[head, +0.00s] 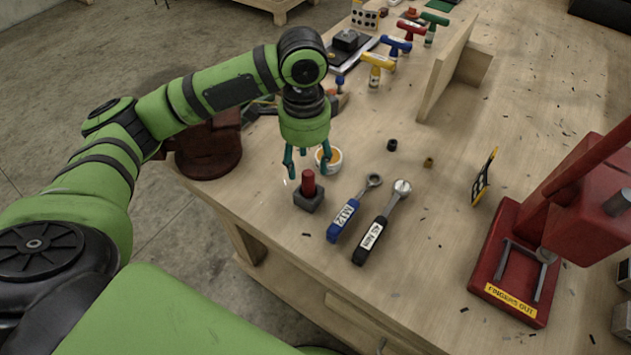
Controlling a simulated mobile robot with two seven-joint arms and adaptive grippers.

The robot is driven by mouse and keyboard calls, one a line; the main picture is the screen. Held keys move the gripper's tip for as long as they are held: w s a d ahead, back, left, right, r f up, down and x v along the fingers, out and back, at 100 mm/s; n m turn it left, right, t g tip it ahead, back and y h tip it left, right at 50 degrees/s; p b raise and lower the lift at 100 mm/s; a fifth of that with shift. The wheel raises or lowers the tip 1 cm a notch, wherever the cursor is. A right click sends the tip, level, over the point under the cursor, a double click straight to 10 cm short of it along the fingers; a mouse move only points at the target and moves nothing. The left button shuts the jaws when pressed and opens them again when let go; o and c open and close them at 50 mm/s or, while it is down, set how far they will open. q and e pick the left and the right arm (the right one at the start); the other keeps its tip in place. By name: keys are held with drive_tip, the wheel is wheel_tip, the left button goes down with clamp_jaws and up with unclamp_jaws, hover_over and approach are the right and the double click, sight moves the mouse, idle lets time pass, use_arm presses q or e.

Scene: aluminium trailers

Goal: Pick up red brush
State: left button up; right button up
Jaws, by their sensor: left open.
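A short red upright piece (309,183), which looks like the red brush, stands in a dark square block (308,202) near the bench's front left edge. No bristles can be made out. My left gripper (308,164) points down just above and behind the red piece in the picture. Its teal fingers are spread, with nothing between them. Whether the fingers touch the red piece's top cannot be told, but it appears free. My right gripper is not in view.
A cup with orange contents (335,160) is close beside the fingers. A blue-handled wrench (345,218) and a black-handled wrench (374,236) lie to the right. A red press (510,260) stands far right; an upright wooden board (447,72) stands behind.

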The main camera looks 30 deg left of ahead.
sight(308, 173)
use_arm(q)
drive_tip(key=shift+w+f+p, duration=0.1)
drive_tip(key=shift+f+p, duration=0.55)
drive_tip(key=shift+f, duration=2.1)
drive_tip(key=shift+d, duration=0.1)
drive_tip(key=c, duration=1)
